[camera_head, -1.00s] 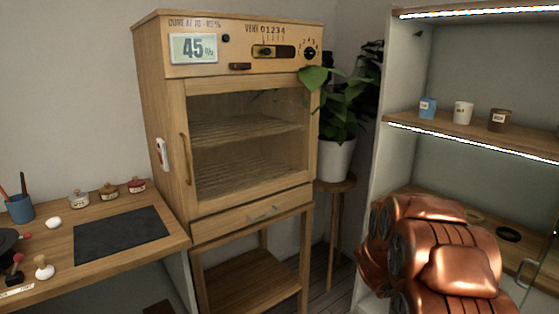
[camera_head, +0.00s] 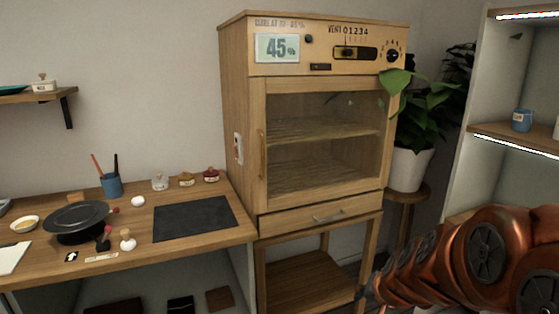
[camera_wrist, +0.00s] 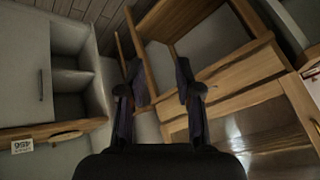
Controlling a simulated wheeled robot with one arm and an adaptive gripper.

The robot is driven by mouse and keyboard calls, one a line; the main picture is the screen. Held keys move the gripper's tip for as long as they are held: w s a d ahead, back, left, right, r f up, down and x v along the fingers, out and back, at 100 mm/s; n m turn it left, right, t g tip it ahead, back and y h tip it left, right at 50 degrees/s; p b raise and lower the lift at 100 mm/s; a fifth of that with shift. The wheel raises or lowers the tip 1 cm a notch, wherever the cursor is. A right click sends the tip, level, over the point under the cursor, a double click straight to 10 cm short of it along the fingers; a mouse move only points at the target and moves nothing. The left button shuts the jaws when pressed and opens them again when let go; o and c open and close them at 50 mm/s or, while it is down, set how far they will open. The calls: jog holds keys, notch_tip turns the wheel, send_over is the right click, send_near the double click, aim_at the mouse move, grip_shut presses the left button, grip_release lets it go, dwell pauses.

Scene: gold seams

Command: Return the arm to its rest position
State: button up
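My copper-coloured arm (camera_head: 490,260) fills the lower right of the head view; its end is outside that view. My gripper (camera_wrist: 155,85) shows in the wrist view with its two dark fingers apart and nothing between them. Beyond the fingers the wrist view shows the wooden cabinet's stand and front, tilted. The wooden cabinet (camera_head: 240,120) stands mid-scene in the head view with its glass door closed and its display reading 45. My gripper is apart from everything I can see.
A wooden workbench (camera_head: 210,262) at left carries a dark mat (camera_head: 195,217), a dark round plate (camera_head: 75,215), a blue brush cup (camera_head: 111,185) and small lidded jars. A potted plant (camera_head: 411,165) stands right of the cabinet. A lit shelf unit (camera_head: 478,180) is at far right.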

jog(key=s+a+n+g+y, duration=0.1)
jog(key=s+a+n+g, duration=0.35)
jog(key=s, duration=1.15)
jog(key=s+d+g+h, duration=0.2)
jog(key=s+g, duration=0.3)
jog(key=s, duration=1)
jog(key=s+p+v, duration=0.3)
jog(key=p+v, duration=1)
jog(key=v, duration=0.1)
jog(key=shift+r+n+t, duration=0.35)
jog(key=shift+r, duration=0.2)
jog(key=shift+a, duration=0.2)
